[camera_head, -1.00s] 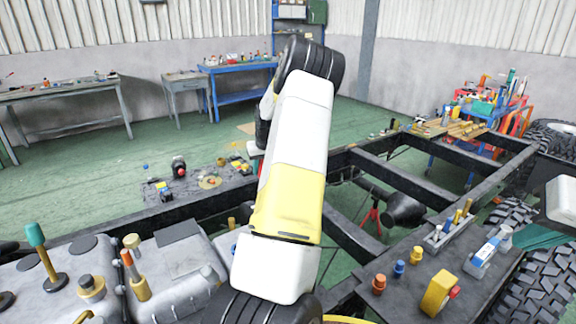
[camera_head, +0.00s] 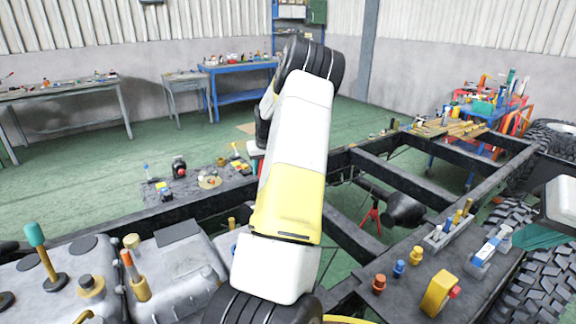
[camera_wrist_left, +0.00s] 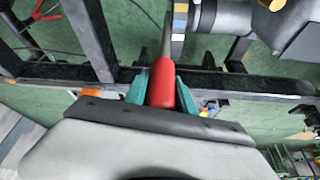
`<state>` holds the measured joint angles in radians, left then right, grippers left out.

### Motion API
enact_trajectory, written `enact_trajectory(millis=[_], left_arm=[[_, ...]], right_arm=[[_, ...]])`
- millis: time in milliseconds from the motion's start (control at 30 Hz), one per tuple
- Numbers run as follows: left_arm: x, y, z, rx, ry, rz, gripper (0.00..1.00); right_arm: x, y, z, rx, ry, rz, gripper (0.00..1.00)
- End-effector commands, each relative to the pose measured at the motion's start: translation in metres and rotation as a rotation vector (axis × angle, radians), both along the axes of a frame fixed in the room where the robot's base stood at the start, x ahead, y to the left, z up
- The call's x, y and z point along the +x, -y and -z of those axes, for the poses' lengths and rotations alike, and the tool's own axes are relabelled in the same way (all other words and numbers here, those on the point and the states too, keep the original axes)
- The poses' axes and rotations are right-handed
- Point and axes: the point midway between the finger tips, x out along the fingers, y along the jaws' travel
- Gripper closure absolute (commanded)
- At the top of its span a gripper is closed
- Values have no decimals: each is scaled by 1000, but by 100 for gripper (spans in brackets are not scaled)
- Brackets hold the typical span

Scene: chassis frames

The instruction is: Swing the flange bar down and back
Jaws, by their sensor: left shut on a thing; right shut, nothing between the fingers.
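In the left wrist view, a red grip (camera_wrist_left: 163,84) on a thin metal rod (camera_wrist_left: 167,38) sits between the teal fingers of my left gripper (camera_wrist_left: 162,88); I take it for the flange bar. The gripper is shut on this grip, and the rod runs up toward a grey cylindrical part (camera_wrist_left: 222,17). In the head view my own white and yellow arm hides the bar and most of the left gripper. My right gripper (camera_head: 542,237) shows partly at the right edge, teal-fingered, shut and empty, above the chassis side with the tyres.
The black chassis frame (camera_head: 395,178) spans the middle, with open gaps between its crossbars. A grey housing with levers (camera_head: 180,260) is at front left. A plate with small fittings (camera_head: 475,250) is at right. Workbenches (camera_head: 65,92) stand along the back wall.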

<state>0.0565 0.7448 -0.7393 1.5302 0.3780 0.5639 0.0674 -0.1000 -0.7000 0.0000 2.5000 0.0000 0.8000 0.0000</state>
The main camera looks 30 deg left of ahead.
Motion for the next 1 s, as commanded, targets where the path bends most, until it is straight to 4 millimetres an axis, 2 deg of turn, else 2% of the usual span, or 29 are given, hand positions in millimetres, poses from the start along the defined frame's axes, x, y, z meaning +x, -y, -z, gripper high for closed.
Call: enact_trajectory(millis=[567, 767, 1000], left_arm=[[-2, 6, 0, 9, 6, 1, 100], [-12, 26, 2, 62, 31, 4, 100], [-32, 67, 12, 186, 93, 9, 100]], right_arm=[[0, 0, 0, 0, 0, 0, 100], [0, 0, 0, 0, 0, 0, 100], [0, 0, 0, 0, 0, 0, 100]])
